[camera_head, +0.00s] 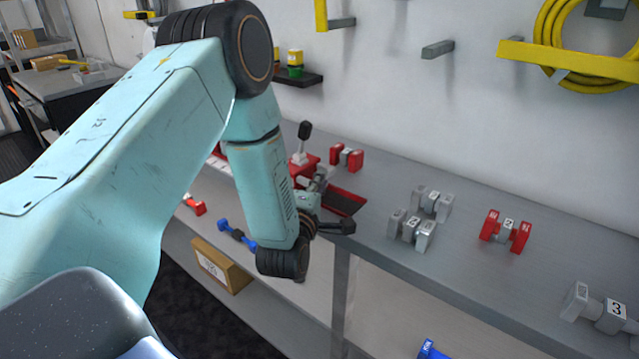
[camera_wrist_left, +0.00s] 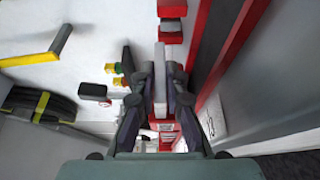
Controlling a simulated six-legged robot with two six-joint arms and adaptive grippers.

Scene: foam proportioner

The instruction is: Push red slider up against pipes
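A red device lies on the grey bench in the head view, with a red block (camera_head: 303,168) below an upright black-knobbed lever (camera_head: 304,131) and a red-edged tray (camera_head: 345,200). I cannot tell for certain which red part is the slider; my arm hides much of the device. My left gripper (camera_head: 322,195) is low over the device, beside the tray. In the left wrist view, my gripper's dark fingers (camera_wrist_left: 153,82) stand either side of a pale grey bar, with red parts (camera_wrist_left: 166,127) beyond. Contact is unclear. The pipes cannot be made out surely. My right gripper is out of view.
Red dumbbells (camera_head: 346,157) stand behind the device. Grey dumbbells (camera_head: 412,229) and another red dumbbell (camera_head: 505,232) stand to the right on the bench. A cardboard box (camera_head: 220,266) and a blue dumbbell (camera_head: 237,234) are on the lower shelf. The wall is close behind.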

